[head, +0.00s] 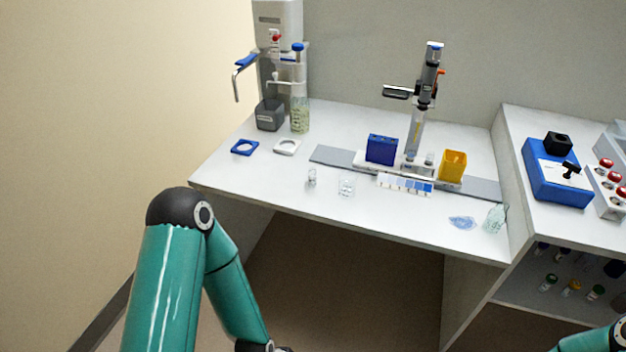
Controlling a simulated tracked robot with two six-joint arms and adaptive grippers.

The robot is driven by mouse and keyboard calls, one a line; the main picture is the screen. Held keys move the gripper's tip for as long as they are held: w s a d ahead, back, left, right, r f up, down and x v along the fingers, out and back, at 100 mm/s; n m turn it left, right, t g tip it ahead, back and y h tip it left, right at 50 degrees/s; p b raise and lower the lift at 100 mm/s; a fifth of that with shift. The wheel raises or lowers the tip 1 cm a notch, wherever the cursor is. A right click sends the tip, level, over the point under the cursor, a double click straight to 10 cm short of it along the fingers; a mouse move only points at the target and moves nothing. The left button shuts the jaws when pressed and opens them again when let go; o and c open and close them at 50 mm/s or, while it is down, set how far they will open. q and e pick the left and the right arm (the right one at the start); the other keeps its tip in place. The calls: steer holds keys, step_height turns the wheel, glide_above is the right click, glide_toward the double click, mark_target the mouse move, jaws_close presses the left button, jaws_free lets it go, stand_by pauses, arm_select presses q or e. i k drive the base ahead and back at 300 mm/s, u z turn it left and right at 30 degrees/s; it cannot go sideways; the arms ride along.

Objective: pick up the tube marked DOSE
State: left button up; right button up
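No marking that reads DOSE is legible in the head view, so I cannot tell which tube carries it.
A blue device (556,173) and a red-knobbed unit (611,185) stand at right. The bench's front left is mostly clear.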

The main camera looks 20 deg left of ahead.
mark_target(313, 178)
steer(key=z, duration=0.15)
steer(key=k, duration=0.35)
steer(key=u, duration=1.05)
steer(key=i, duration=1.5)
steer(key=u, duration=0.15)
